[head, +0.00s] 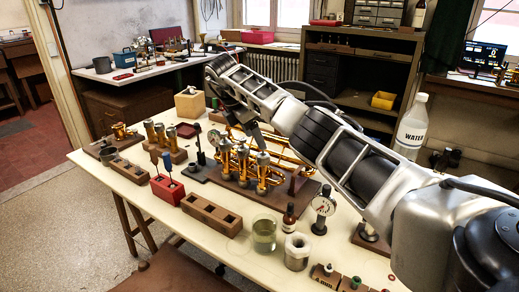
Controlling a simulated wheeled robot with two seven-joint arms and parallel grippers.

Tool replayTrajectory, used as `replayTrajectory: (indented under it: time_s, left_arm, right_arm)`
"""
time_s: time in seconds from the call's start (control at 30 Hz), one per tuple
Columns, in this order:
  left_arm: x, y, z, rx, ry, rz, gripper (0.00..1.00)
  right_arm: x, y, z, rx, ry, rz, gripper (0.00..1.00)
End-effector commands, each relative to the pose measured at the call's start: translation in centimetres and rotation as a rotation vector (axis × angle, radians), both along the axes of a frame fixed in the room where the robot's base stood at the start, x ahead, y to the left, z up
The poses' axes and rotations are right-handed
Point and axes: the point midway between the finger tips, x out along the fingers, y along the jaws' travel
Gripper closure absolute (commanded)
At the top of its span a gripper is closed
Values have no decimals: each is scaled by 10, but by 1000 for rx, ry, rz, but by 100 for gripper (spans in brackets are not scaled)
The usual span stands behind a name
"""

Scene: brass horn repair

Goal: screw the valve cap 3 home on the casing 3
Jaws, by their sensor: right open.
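The brass horn (285,153) lies on a dark wooden board (305,186) in the middle of the table. Several upright valve casings stand on it, with silvery tops; the nearest one on the right (262,172) appears to be casing 3. I cannot make out valve cap 3 or whether a cap sits on that casing. My right gripper (257,138) points down just above the casings, open, with its fingertips small and partly lost against the brass. Whether it touches anything is unclear. My left gripper is not in view.
A wooden block with holes (211,214), a red holder with screwdrivers (166,189), a glass jar (264,235), a brown bottle (289,217) and a dial gauge (322,208) stand along the near side. A water bottle (412,127) stands behind my right arm. Bare tabletop shows at front left.

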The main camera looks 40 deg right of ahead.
Motion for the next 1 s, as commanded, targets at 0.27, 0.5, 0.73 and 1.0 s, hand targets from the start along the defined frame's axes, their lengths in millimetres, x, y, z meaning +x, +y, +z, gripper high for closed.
replayTrajectory:
  time_s: [0.27, 0.5, 0.73, 1.0]
  left_arm:
    - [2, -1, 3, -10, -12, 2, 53]
    - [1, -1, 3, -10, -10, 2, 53]
    - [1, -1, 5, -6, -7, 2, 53]
    - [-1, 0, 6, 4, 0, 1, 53]
  right_arm:
    - [6, 24, 59, -1, -2, 0, 41]
    - [8, 33, 82, 3, 2, 3, 41]
    - [2, 15, 88, 114, 88, 266, 41]
    - [-10, -17, 93, 333, 142, 819, 41]
